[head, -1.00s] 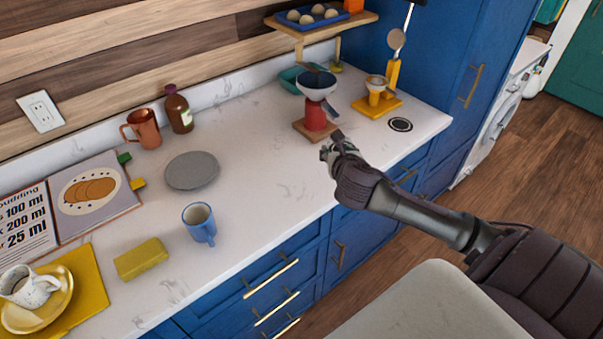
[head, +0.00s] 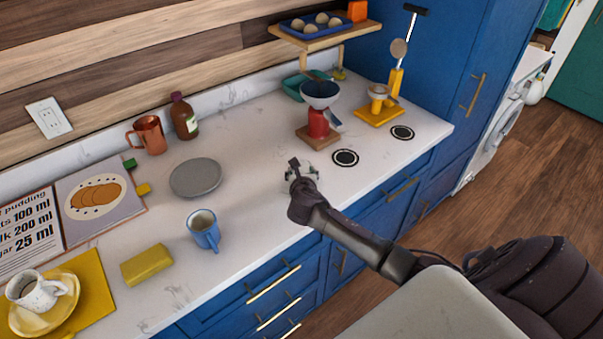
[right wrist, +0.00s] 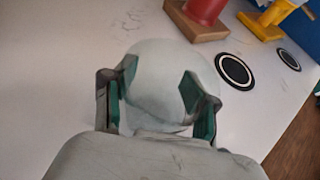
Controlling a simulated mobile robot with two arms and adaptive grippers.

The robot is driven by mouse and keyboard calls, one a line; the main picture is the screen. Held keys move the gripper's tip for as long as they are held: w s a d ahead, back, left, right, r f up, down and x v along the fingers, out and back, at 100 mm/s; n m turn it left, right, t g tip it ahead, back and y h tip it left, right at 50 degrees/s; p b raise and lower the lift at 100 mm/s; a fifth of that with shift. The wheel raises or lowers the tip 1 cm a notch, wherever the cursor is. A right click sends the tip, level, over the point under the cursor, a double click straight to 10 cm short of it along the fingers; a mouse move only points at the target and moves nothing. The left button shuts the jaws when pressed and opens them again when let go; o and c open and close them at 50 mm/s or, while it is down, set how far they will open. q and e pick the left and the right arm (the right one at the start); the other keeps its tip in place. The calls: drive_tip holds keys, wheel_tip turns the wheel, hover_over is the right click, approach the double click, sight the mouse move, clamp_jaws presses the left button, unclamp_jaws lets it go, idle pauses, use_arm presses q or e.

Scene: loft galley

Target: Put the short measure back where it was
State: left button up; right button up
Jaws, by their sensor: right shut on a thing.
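My right gripper (head: 300,172) is over the front part of the counter, left of two black ring marks. In the right wrist view its teal-padded fingers (right wrist: 160,95) are shut on a pale, rounded thing (right wrist: 158,65). Little of that thing shows in the head view, and I cannot tell for sure that it is the short measure. One ring mark (head: 345,157) lies bare just right of the gripper; the other ring mark (head: 402,132) is bare farther right. My left gripper is not in view.
A red stand (head: 318,124) with a bowl and a yellow stand (head: 380,112) are behind the rings. A grey plate (head: 195,178) and blue mug (head: 203,230) are to the left. A shelf (head: 330,38) overhangs the back. The counter between plate and gripper is clear.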

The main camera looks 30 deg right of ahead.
drive_tip(key=shift+f, duration=0.3)
drive_tip(key=shift+f, duration=0.15)
drive_tip(key=o, duration=1.3)
drive_tip(key=shift+s+a+r, duration=0.1)
drive_tip(key=shift+r, duration=0.15)
drive_tip(key=v, duration=1.1)
drive_tip(key=shift+s+a+r+b, duration=0.2)
drive_tip(key=shift+s+b, duration=0.05)
drive_tip(key=shift+b, duration=0.05)
drive_tip(key=shift+f, duration=0.1)
